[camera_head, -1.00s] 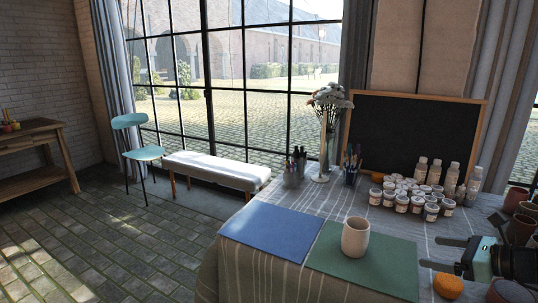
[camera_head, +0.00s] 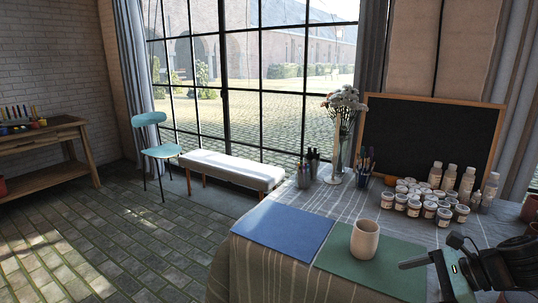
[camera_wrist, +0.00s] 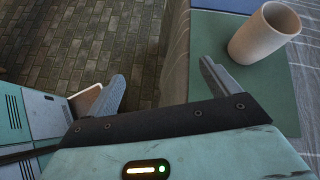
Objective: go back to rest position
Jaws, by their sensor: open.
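My gripper (camera_wrist: 160,82) is open and empty in the wrist view, its two fingers spread apart. The right finger reaches over the edge of the table beside the green mat (camera_wrist: 258,100), and the left finger is above the brick floor. In the head view, my gripper (camera_head: 408,264) is at the lower right, near the right side of the green mat (camera_head: 385,274). A pale beige cup (camera_head: 365,240) stands upright on that mat, apart from my gripper. The cup (camera_wrist: 264,34) also shows at the upper right of the wrist view.
A blue mat (camera_head: 285,227) lies left of the green one. White paint jars (camera_head: 430,208), bottles (camera_head: 466,182), brush holders and a flower vase stand behind, before a blackboard (camera_head: 428,132). A bench (camera_head: 232,170) and a chair (camera_head: 160,151) stand by the window. The left floor is open.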

